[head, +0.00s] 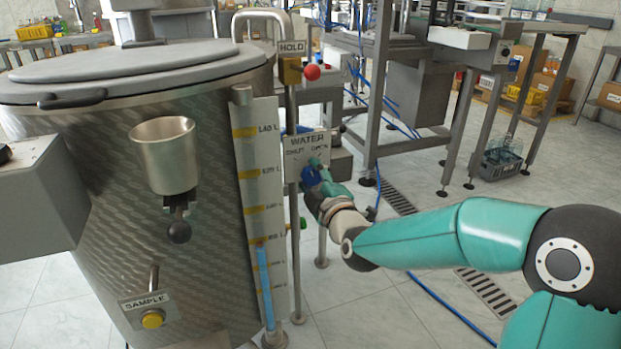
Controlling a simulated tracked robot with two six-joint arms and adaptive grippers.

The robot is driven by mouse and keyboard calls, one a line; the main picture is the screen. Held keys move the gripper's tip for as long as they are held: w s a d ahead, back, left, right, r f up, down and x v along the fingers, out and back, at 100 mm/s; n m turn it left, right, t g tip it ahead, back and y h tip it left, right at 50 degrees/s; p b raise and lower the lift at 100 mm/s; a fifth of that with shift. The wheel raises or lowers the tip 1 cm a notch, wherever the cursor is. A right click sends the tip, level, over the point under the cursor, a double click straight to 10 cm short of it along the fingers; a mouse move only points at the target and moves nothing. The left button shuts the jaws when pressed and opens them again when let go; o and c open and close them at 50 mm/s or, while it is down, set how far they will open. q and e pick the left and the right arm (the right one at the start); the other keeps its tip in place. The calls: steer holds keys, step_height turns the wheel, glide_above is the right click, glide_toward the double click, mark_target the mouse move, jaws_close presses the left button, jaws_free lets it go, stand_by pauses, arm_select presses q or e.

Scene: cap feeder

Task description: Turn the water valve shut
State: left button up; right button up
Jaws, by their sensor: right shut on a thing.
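The water valve's blue handle (308,173) shows just below a white sign (306,141) that reads WATER, with SHUT on the left and OPEN on the right. My right gripper (314,174) reaches in from the right and is shut on the blue handle. The gripper hides much of the handle, so I cannot tell exactly which way it points. My left gripper is not in view.
A large steel tank (110,200) with a lid fills the left. A level gauge (264,215) with a blue column stands beside it. A HOLD post with a red ball (312,72) rises above the valve. Steel-legged equipment stands behind; the floor at lower middle is mostly clear.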

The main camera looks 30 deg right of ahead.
steer(key=n, duration=0.4)
steer(key=shift+a+f+n, duration=0.25)
steer(key=shift+a+n, duration=0.05)
steer(key=shift+n, duration=0.1)
steer(key=shift+f, duration=0.1)
steer(key=o, duration=1.2)
steer(key=shift+c, duration=0.2)
steer(key=shift+d, duration=0.1)
steer(key=shift+r, duration=0.2)
steer(key=v, duration=0.7)
steer(key=shift+s, duration=0.25)
steer(key=shift+f, duration=0.1)
